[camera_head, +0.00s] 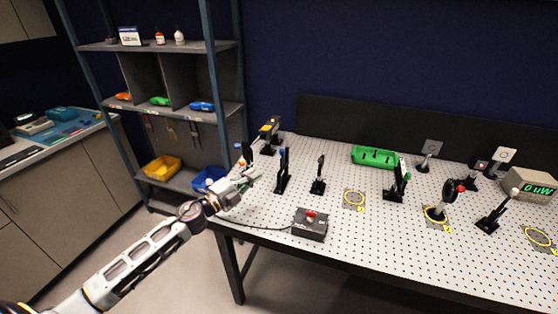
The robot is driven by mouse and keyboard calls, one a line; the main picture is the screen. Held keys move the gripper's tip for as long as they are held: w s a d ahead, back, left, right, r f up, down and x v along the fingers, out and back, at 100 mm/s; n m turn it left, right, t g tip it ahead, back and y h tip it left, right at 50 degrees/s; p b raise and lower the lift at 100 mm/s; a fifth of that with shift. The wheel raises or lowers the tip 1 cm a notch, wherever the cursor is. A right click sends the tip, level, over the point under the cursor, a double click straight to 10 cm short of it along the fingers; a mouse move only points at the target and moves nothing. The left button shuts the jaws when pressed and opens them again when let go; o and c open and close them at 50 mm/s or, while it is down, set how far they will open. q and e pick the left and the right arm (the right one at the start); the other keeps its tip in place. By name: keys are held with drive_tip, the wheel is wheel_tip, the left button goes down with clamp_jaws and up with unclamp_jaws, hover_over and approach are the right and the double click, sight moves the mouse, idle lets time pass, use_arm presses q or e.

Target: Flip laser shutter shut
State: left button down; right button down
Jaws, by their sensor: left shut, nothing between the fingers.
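The perforated optical table (270,225) carries a black laser-like unit with yellow marks (270,130) at its back left corner. Tall black upright mounts stand in front of it, one (283,170) close to my gripper and a smaller one (318,176) to its right. I cannot tell for sure which part is the laser shutter or how its flap stands. My left gripper (251,175) is shut and empty at the table's left edge, left of the nearer mount and seemingly apart from it. My right gripper is out of view.
A dark control box with a red knob (310,224) sits at the front edge, its cable running left. A green tray (374,156), several more mounts and a green-lit power meter (530,188) stand to the right. Shelving (205,48) rises behind left.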

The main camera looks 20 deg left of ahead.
sight(283, 158)
use_arm(q)
drive_tip(key=shift+d+f+m+g+h, duration=0.1)
drive_tip(key=shift+m+g+h, duration=0.5)
drive_tip(key=shift+m, duration=0.35)
drive_tip(key=shift+d+f+m+g+h, duration=0.1)
drive_tip(key=shift+m+g+h, duration=0.45)
drive_tip(key=shift+m, duration=0.4)
drive_tip(key=shift+r, duration=0.1)
drive_tip(key=w+a+p+x, duration=0.1)
drive_tip(key=a+p+x, duration=0.1)
drive_tip(key=x, duration=1)
drive_tip(key=shift+w, duration=0.65)
drive_tip(key=shift+w, duration=0.1)
